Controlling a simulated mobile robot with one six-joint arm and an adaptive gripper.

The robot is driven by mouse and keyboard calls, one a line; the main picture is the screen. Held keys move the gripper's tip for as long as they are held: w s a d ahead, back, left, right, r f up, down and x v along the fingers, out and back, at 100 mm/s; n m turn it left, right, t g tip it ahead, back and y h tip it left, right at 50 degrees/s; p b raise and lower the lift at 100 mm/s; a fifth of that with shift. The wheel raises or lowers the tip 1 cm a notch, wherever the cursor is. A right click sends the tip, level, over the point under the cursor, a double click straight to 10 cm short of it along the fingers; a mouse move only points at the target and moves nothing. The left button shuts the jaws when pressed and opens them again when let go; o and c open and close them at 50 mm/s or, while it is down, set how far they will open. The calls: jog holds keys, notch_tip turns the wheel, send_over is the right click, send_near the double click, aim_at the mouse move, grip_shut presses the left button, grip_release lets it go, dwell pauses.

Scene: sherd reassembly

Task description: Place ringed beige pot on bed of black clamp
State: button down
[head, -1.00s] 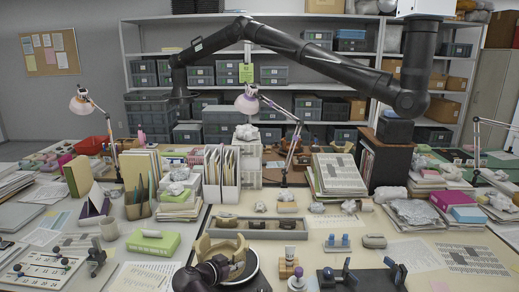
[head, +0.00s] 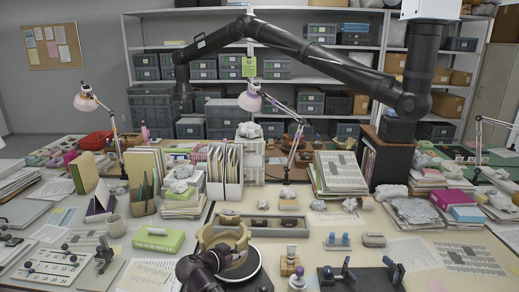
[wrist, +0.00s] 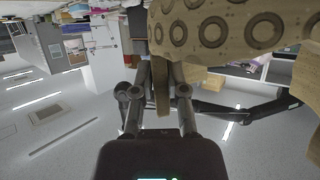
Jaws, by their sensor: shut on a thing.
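The ringed beige pot (head: 241,237) is a broken, curved piece at the front middle of the table in the head view. In the wrist view its wall (wrist: 230,28) with stamped rings fills the top right. My gripper (wrist: 162,95) is shut on a beige edge of the pot, between its two fingers. In the head view my gripper (head: 212,262) is left of the pot, and its fingertips are hard to see. The black clamp (head: 345,283), with a dark base and upright jaws, stands to the right at the front edge, apart from the pot.
A round turntable (head: 258,268) with a pale rim lies under or behind the pot. A small wooden block (head: 290,266) and a purple-topped knob (head: 298,279) stand between pot and clamp. A long sherd tray (head: 275,232) lies behind. A green box (head: 158,240) is left.

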jog(key=shift+a, duration=0.1)
jog(key=shift+s+a+r, duration=0.1)
jog(key=shift+s+a, duration=0.2)
jog(key=shift+a, duration=0.3)
dwell(0.3)
